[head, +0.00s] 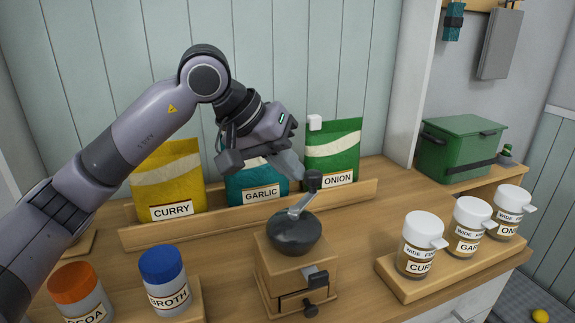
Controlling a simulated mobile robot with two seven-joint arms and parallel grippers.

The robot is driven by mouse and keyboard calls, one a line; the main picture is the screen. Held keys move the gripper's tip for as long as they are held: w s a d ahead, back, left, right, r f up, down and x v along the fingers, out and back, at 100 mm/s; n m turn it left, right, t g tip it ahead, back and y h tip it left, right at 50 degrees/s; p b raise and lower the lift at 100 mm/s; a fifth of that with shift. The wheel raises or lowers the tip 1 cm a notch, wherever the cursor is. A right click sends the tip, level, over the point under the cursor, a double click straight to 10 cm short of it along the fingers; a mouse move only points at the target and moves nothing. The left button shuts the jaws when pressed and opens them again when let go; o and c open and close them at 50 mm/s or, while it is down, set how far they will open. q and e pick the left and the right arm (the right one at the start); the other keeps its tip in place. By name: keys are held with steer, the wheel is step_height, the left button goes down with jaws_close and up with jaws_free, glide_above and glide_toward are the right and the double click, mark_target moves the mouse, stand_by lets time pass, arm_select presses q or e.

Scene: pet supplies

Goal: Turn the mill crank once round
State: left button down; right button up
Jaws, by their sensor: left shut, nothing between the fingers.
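The mill (282,272) is a wooden box with a dark rounded top and a small drawer at its front, standing on the wooden counter. Its metal crank (302,204) slants up from the top toward the back and right, ending in a dark upright knob (314,181). My left gripper (294,168) reaches in from the left, above and behind the mill. It is shut and empty, its fingertips close by the knob on the left. I cannot tell whether they touch it. My right gripper is not in view.
Curry (166,175), garlic (243,187) and onion (335,148) bags stand in a wooden rack behind. Lidded jars (418,257) stand on a board at right. Orange-lidded (84,300) and blue-lidded jars (168,293) stand front left. A green box (458,152) sits back right.

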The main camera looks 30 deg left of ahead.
arm_select(q)
steer(key=shift+w+d+m+g+h+b, duration=0.15)
steer(key=shift+w+d+m+g+h, duration=0.1)
steer(key=shift+d+m, duration=0.2)
steer(key=shift+w+d+m+g+h+b, duration=0.2)
steer(key=shift+d+m, duration=0.15)
steer(key=shift+d, duration=0.3)
steer(key=v, duration=0.7)
stand_by(0.4)
